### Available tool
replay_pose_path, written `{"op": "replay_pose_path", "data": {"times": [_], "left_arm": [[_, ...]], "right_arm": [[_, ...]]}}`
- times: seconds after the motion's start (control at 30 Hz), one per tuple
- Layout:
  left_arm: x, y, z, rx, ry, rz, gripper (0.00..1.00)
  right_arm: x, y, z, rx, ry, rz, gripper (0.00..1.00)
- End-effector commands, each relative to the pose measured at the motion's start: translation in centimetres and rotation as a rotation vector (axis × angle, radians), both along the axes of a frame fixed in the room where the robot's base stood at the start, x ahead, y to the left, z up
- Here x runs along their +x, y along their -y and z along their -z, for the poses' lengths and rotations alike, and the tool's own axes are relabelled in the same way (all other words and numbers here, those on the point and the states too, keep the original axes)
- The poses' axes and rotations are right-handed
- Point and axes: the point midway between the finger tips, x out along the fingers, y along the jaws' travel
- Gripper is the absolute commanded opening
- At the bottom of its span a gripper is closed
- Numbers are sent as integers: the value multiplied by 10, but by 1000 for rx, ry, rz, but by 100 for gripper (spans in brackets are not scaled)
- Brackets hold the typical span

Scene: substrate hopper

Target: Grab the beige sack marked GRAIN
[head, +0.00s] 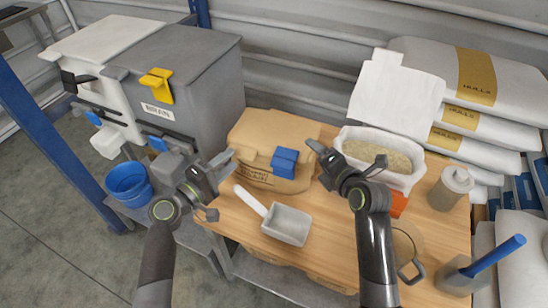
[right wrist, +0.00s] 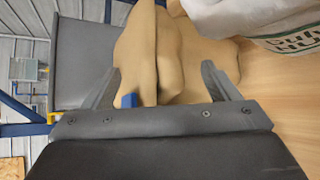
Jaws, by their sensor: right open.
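The beige sack (head: 262,132) lies slumped on the wooden bench, with dark print on its front that is partly covered and a blue clip (head: 285,162) on its near side. My right gripper (head: 346,155) is open and empty, to the right of the sack and apart from it. In the right wrist view the sack (right wrist: 158,50) shows ahead, between the open fingers (right wrist: 160,72), with the blue clip (right wrist: 129,100) low beside the left finger. My left gripper (head: 218,186) looks open and empty, to the left of the sack's near side.
A white scoop (head: 287,224) lies in front of the sack. A grey hopper (head: 205,85) stands left, with a blue bucket (head: 128,180). Stacked white sacks (head: 500,110) fill the right.

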Motion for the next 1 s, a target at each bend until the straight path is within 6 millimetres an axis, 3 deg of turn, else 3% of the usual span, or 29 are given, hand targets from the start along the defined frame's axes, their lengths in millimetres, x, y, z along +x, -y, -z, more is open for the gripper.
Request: {"op": "replay_pose_path", "data": {"times": [0.3, 0.67, 1.0], "left_arm": [[24, 21, 0, 0, 0, 0, 38], [26, 23, 0, 0, 0, 0, 38], [26, 23, 0, 0, 0, 0, 0]], "right_arm": [[28, -10, 12, 0, 0, 0, 81], [31, -11, 13, 0, 0, 0, 81], [30, -11, 13, 0, 0, 0, 40]]}}
